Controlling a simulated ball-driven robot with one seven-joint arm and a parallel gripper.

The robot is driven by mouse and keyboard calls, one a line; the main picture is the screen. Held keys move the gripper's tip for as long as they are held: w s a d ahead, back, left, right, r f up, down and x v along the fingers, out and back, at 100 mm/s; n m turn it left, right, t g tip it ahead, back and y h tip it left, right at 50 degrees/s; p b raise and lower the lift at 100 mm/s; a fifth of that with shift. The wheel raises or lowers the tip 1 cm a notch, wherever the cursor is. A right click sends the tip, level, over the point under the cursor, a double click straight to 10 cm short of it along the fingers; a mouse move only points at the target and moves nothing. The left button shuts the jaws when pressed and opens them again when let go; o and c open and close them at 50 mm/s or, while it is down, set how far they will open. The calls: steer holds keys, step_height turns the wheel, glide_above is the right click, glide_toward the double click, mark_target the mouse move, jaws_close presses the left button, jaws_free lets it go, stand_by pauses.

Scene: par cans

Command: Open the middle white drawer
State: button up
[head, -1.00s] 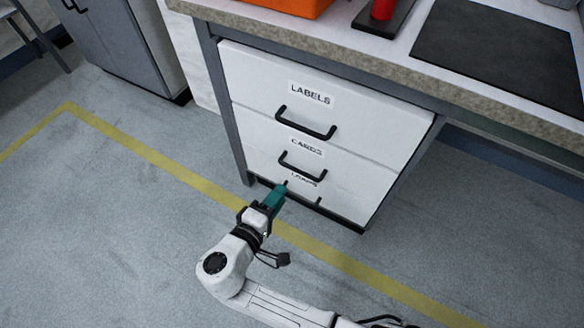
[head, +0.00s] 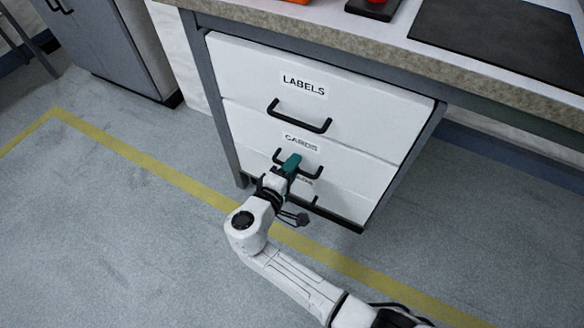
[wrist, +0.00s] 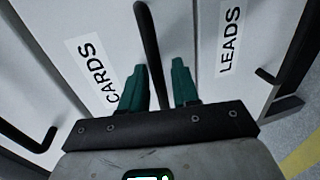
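The middle white drawer (head: 350,165), labelled CARDS, sits flush between the LABELS drawer and the lowest drawer. Its black bar handle (head: 318,172) is partly hidden behind my gripper in the head view. My gripper (head: 291,163) has teal fingers and is at this handle. In the wrist view, the fingers (wrist: 159,80) stand apart, with the black handle (wrist: 149,40) running between them. Gaps show beside the bar, so the fingers do not look clamped on it. The CARDS label (wrist: 92,72) is left of the fingers.
The top LABELS drawer (head: 245,75) and the lowest drawer, labelled LEADS (wrist: 230,40), also look shut. A worktop (head: 400,52) overhangs above, with a dark mat (head: 500,40). Grey floor with a yellow line (head: 150,165) is clear at the left.

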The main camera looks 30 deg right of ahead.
jaws_close()
stand_by(0.6)
